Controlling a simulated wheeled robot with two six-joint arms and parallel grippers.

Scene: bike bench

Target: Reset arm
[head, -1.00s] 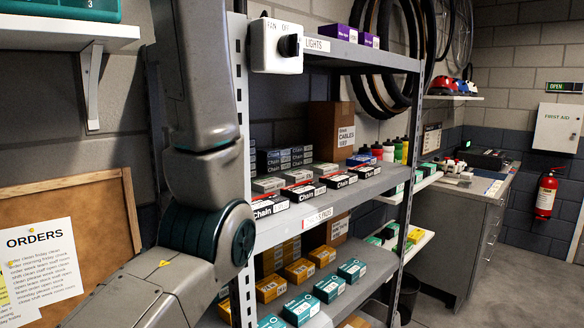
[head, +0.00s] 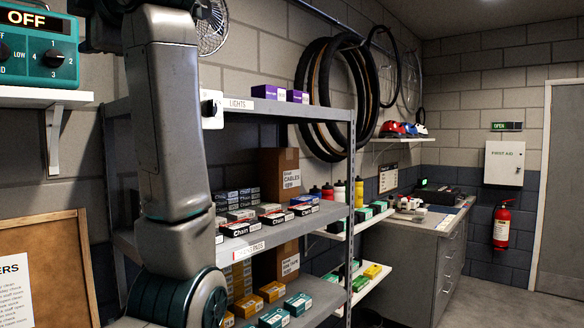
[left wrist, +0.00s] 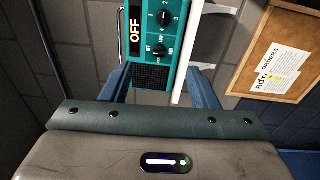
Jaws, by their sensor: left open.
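My left arm (head: 175,130) stands upright on the left of the head view, with its wrist at the top edge. My left gripper (left wrist: 160,78) is open and empty in the left wrist view, its two blue-grey fingers apart. Beyond them is a teal control box (left wrist: 151,45) with dials and an OFF display. The same teal box (head: 38,52) sits on a white wall shelf at upper left of the head view. I cannot tell the gap between fingers and box. My right gripper is not in view.
A grey shelf rack (head: 335,120) with boxes stands just behind my arm. A wall fan (head: 211,28) is above. An orders board (head: 45,265) hangs at lower left. Floor at right is clear.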

